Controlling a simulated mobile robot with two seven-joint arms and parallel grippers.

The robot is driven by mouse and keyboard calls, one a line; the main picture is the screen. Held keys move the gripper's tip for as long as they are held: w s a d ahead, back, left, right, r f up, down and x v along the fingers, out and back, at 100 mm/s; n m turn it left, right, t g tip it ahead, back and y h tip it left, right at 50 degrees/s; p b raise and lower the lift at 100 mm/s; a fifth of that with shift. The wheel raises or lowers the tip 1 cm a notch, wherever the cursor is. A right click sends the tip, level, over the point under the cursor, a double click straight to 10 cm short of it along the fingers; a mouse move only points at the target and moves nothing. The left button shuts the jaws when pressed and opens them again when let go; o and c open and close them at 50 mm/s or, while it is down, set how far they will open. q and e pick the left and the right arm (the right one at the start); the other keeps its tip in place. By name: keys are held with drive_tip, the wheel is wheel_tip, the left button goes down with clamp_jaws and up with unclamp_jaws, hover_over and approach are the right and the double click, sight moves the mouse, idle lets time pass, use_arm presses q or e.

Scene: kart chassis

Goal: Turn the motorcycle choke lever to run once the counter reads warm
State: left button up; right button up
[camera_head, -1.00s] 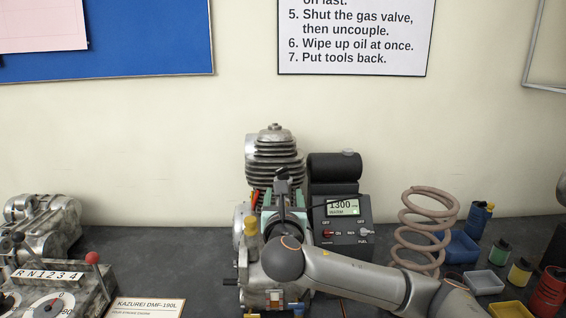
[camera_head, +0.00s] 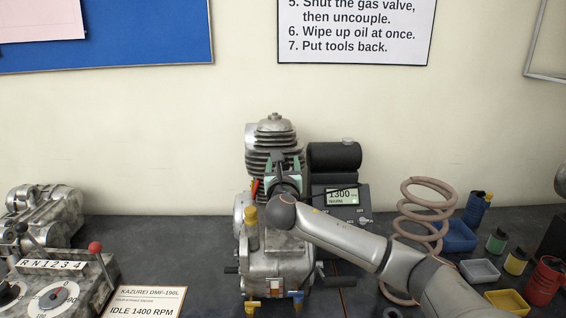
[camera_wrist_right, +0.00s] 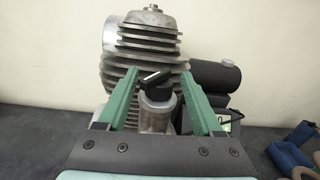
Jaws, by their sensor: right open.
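The motorcycle engine (camera_head: 275,262) stands on the bench with its finned cylinder upright. In the right wrist view, a black lever (camera_wrist_right: 155,79), which looks like the choke lever, sits on a metal carburettor body (camera_wrist_right: 158,104). My right gripper (camera_head: 284,162) is open; in its wrist view the green fingers (camera_wrist_right: 158,76) stand either side of the lever, with gaps. I cannot tell how deep between them it sits. The counter (camera_head: 343,195) reads 1300; the small word below is hard to read. My left gripper is not in view.
A black cylinder (camera_head: 335,157) stands behind the counter. A large coil spring (camera_head: 428,205), blue tray (camera_head: 458,237) and small bottles lie right. A gearbox with a red-knobbed lever (camera_head: 95,248) and an idle-speed card (camera_head: 148,300) are left.

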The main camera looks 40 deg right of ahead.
drive_tip(key=shift+w+d, duration=0.2)
drive_tip(key=shift+w, duration=0.05)
clamp_jaws()
idle(0.5)
